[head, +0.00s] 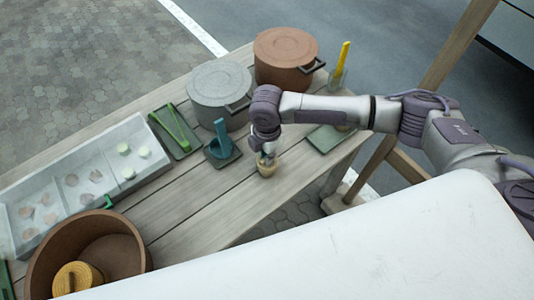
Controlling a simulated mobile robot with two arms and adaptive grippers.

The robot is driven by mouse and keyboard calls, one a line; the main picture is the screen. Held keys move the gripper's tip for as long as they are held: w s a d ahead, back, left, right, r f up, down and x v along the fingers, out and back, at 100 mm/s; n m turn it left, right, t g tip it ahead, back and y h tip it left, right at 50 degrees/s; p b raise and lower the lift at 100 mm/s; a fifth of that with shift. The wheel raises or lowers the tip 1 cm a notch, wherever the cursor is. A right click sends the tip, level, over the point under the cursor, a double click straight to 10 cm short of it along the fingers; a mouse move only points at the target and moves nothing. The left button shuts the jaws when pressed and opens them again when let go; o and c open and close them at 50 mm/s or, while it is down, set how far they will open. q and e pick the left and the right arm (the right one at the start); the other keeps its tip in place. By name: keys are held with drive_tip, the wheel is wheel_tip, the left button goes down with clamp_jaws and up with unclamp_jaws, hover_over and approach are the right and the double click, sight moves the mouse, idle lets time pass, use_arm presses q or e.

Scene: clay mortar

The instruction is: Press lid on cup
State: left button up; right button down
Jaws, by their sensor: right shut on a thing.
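A small tan cup (266,170) stands on the wooden table, near its front edge. My right gripper (267,157) points down at the cup's top, with its fingertips at the rim. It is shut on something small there. The fingers hide the cup's opening, and I cannot make out a lid or tell whether the fingers hold a lid or the rim. My left gripper is not in view.
Behind the cup stand a grey lidded pot (220,85), a brown lidded pot (286,50) and a teal holder (221,150). A divided tray (100,205) with several discs and a brown bowl (125,232) are at left. Bare planks lie left of the cup.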

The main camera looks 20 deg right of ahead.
drive_tip(key=shift+p, duration=0.75)
idle(0.7)
drive_tip(key=shift+f, duration=0.4)
idle(0.6)
drive_tip(key=shift+f+p, duration=0.1)
drive_tip(key=shift+p, duration=0.25)
idle(0.6)
drive_tip(key=c, duration=0.6)
unclamp_jaws()
drive_tip(key=shift+c, duration=0.2)
drive_tip(key=shift+r+p, duration=3)
drive_tip(key=shift+p, duration=0.4)
